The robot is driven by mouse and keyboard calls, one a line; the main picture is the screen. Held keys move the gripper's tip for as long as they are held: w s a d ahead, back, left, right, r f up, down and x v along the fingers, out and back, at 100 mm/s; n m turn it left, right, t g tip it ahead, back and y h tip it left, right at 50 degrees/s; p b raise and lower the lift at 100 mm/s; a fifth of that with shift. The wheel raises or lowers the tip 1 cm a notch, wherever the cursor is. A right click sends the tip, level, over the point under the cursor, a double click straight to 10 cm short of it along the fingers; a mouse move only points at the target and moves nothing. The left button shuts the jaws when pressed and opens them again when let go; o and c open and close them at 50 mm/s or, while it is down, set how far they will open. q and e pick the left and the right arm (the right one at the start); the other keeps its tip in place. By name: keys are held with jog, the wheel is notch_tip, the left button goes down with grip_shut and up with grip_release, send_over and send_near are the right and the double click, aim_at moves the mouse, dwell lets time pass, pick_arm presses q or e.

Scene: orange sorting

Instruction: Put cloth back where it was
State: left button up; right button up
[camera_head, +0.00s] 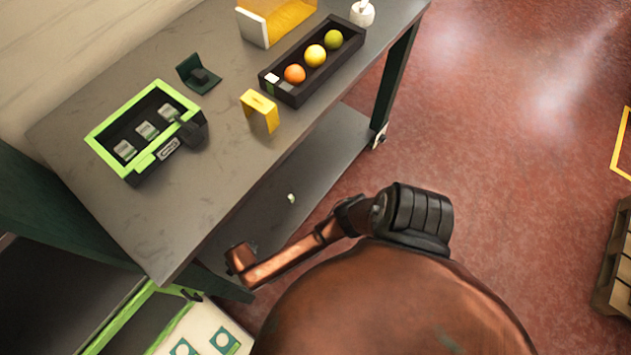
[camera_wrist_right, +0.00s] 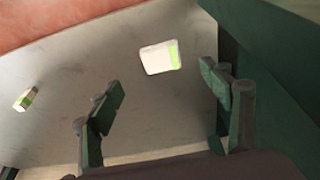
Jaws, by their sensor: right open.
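In the right wrist view, a small white piece with a green stripe along one edge (camera_wrist_right: 160,57) lies flat on a grey surface. It may be the folded cloth, but I cannot tell for sure. My right gripper (camera_wrist_right: 164,85) is open and empty, its two fingers apart. The white piece shows beyond and between the fingertips, apart from them. A smaller white and green item (camera_wrist_right: 25,99) lies on the same surface at the left. In the head view neither gripper shows, and no cloth is clearly recognisable.
The grey table (camera_head: 235,150) carries a green-rimmed tray (camera_head: 98,151), a black tray with three fruits (camera_head: 317,83), a yellow block (camera_head: 260,110) and a dark green stand (camera_head: 199,75). A lower shelf (camera_head: 325,157) bears a tiny pale item (camera_head: 291,198). Red floor is open at right.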

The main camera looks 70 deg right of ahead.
jog(key=s+f+n+g+y, duration=0.2)
jog(key=s, duration=1.3)
jog(key=s+d+r+n, duration=0.1)
jog(key=s+d+r, duration=0.1)
jog(key=s+d, duration=0.5)
jog(key=s+d+r+g, duration=0.1)
jog(key=s+d+r, duration=0.2)
jog(key=s, duration=1.1)
jog(key=d, duration=0.3)
jog(key=shift+s+d+n+h, duration=0.35)
jog(key=shift+s+n+h, duration=0.05)
jog(key=shift+r, duration=0.1)
jog(key=shift+c, duration=0.2)
